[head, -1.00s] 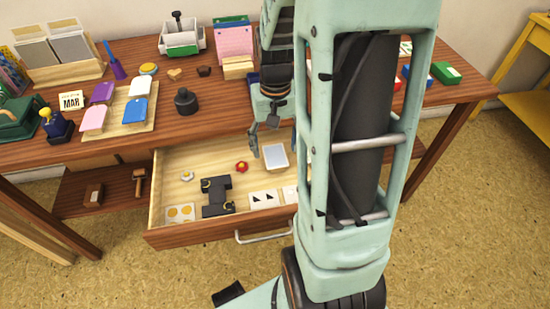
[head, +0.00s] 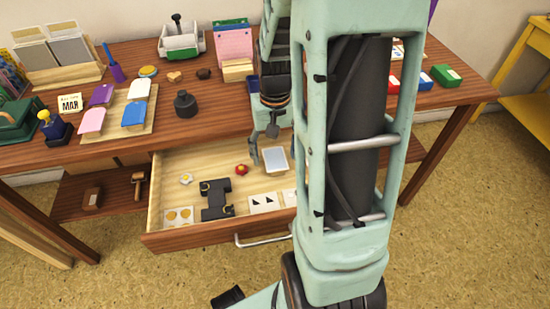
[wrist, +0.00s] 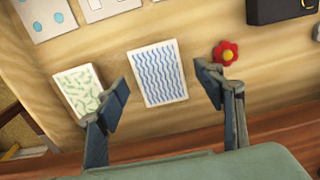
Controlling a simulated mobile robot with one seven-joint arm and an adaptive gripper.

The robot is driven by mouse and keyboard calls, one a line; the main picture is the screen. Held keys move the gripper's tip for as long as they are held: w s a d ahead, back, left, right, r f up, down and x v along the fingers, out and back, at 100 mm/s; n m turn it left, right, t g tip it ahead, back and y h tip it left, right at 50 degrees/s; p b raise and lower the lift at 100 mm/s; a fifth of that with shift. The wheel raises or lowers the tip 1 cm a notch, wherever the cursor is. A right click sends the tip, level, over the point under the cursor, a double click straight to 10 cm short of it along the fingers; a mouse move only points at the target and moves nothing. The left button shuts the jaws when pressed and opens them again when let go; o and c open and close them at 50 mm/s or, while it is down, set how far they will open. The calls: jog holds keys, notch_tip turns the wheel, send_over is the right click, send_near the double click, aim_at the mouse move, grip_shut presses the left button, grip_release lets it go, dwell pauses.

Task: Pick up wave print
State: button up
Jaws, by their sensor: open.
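The wave print is a white card with blue wavy lines (wrist: 158,74), lying flat in the open drawer in the wrist view. In the head view it appears as a pale card (head: 276,161), its pattern too small to make out. My gripper (wrist: 163,84) is open and empty, with one finger on each side of the card in the picture. I cannot tell how far above it the fingers are. In the head view my gripper (head: 264,147) hangs over the drawer by the card, partly hidden by my arm.
A card with green leaf marks (wrist: 84,92) lies left of the wave print, partly behind a finger. A red flower (wrist: 225,52) lies to its right. The drawer (head: 200,236) also holds a black piece (head: 216,200) and cards. The wooden tabletop (head: 215,118) stands above it.

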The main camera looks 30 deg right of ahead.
jog(key=c, duration=0.8)
jog(key=shift+c, duration=0.2)
jog(key=shift+r, duration=0.15)
